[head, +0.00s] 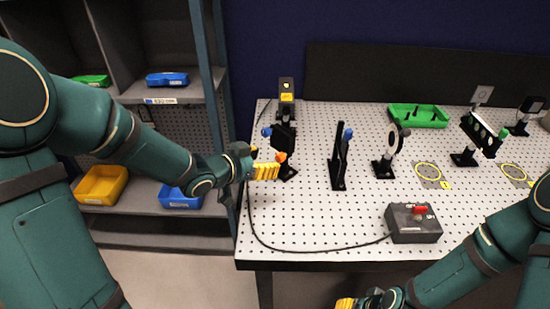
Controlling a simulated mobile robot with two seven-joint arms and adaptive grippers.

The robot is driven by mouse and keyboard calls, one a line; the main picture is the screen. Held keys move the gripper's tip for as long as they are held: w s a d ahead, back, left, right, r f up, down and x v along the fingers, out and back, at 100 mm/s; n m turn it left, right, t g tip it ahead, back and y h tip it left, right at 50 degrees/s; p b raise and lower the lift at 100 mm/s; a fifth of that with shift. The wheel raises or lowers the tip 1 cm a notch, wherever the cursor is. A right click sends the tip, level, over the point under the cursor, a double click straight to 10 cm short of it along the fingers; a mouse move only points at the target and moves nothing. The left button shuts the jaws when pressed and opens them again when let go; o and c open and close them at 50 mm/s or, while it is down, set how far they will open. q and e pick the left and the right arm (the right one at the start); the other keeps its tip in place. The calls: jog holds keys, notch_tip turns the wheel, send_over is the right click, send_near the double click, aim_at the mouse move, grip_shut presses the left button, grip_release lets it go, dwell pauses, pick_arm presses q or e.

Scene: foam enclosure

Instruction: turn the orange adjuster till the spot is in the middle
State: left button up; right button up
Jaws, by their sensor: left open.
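The orange adjuster (281,157) is a small knob low on a black mount (284,138) at the left of the perforated bench. The mount also has a blue knob (267,132) on its upper left. My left gripper (277,170) has yellow fingers and is open. Its fingertips are just below and left of the orange adjuster in the picture; I cannot tell whether they touch it. My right gripper (345,303) is at the bottom edge, mostly cut off. I cannot make out the light spot.
A second black mount (338,165), a round-faced post (392,150) and a green-faced holder (482,134) stand to the right. A grey box with a red switch (413,223) trails a cable. A green tray (418,116) lies behind. Shelves with bins stand left.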

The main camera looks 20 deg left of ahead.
pick_arm(q)
jog(key=v, duration=0.5)
jog(key=shift+s+a, duration=0.1)
dwell(0.4)
